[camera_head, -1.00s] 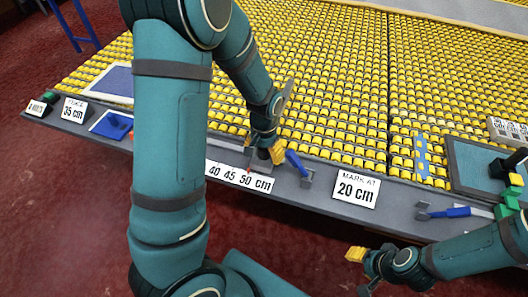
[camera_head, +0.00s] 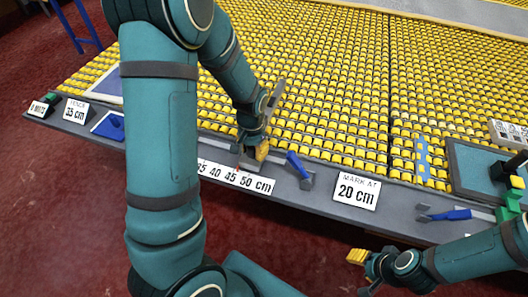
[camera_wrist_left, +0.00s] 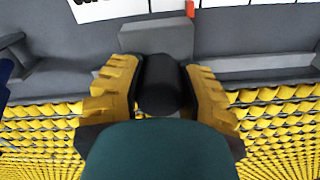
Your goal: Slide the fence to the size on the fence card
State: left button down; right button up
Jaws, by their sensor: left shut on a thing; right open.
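The fence card (camera_head: 75,110) reads 35 cm and stands on the grey front ledge at the left. The scale strip (camera_head: 235,178) shows 35, 40, 45 and 50 cm, its left end hidden by my left arm. The fence, a grey block (camera_wrist_left: 157,37) with a black knob (camera_wrist_left: 160,85), sits on the rail. Its red pointer (camera_head: 238,168) appears between 45 and 50; it also shows in the left wrist view (camera_wrist_left: 190,8). My left gripper (camera_head: 257,151) is shut on the knob, yellow fingers on both sides. My right gripper (camera_head: 357,257) is open and empty before the ledge.
A blue-handled lever (camera_head: 298,167) stands at the rail's right end. The "mark at 20 cm" card (camera_head: 356,191) is right of it. Another blue-handled tool (camera_head: 450,214) lies further right. A blue pad (camera_head: 108,125) lies at the left. Yellow rollers (camera_head: 330,90) fill the table behind.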

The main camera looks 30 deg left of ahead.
pick_arm(q)
jog(key=s+a, duration=0.1)
jog(key=a, duration=0.2)
jog(key=s+a, duration=0.1)
jog(key=a, duration=0.3)
jog(key=s+a, duration=0.1)
jog(key=a, duration=0.3)
jog(key=shift+f, duration=0.1)
jog(key=c, duration=0.5)
grip_release()
jog(key=shift+w, duration=0.1)
jog(key=shift+r, duration=0.4)
notch_tip(320, 180, up, 11)
jog(key=shift+r, duration=0.15)
